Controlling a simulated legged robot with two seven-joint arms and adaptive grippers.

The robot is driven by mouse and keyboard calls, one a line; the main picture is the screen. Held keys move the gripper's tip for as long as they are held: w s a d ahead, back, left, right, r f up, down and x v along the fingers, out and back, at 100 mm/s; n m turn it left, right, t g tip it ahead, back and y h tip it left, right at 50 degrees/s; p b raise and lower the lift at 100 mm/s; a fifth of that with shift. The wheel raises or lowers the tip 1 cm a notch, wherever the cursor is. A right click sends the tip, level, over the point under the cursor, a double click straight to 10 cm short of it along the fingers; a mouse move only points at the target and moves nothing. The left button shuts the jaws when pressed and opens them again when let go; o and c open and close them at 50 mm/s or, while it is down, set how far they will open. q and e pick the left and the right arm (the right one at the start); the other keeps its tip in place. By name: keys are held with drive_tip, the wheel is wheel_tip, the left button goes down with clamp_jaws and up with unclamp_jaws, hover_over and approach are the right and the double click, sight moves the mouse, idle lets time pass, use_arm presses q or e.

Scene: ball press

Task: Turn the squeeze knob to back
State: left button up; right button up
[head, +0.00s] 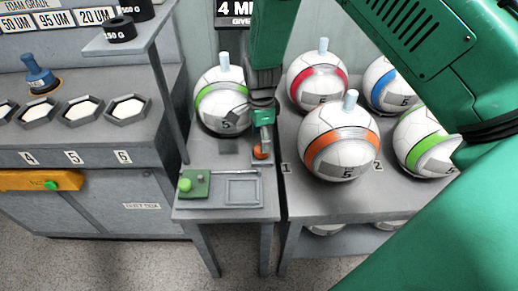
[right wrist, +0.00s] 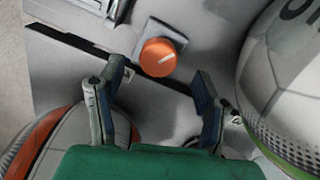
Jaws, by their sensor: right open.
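The squeeze knob looks to be the round orange knob (head: 261,152) on the small grey table in the head view. In the right wrist view the orange knob (right wrist: 158,58) has a pale line across its face and sits on a square grey base. My right gripper (head: 263,122) is just above the knob, partly hiding it. In the right wrist view the open fingers (right wrist: 160,80) stand to either side just below the knob, apart from it, with nothing between them. My left gripper is not in view.
A ball with a green band (head: 220,98) stands behind the knob on the same table. A green pad with a green ball-shaped button (head: 186,185) and a shallow grey tray (head: 243,190) are at the front. Several banded balls, one orange-banded (head: 341,150), crowd the right table.

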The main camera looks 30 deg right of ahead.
drive_tip(key=f, duration=0.2)
drive_tip(key=d+f, duration=0.1)
drive_tip(key=f, duration=0.1)
drive_tip(key=shift+s+f, duration=0.1)
drive_tip(key=shift+f, duration=0.25)
drive_tip(key=shift+a+f, duration=0.1)
drive_tip(key=shift+a, duration=0.5)
drive_tip(key=shift+d, duration=0.15)
drive_tip(key=c, duration=1.2)
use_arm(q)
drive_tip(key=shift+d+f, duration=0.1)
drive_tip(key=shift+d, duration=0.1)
use_arm(e)
drive_tip(key=shift+o, duration=0.4)
drive_tip(key=shift+d, duration=0.15)
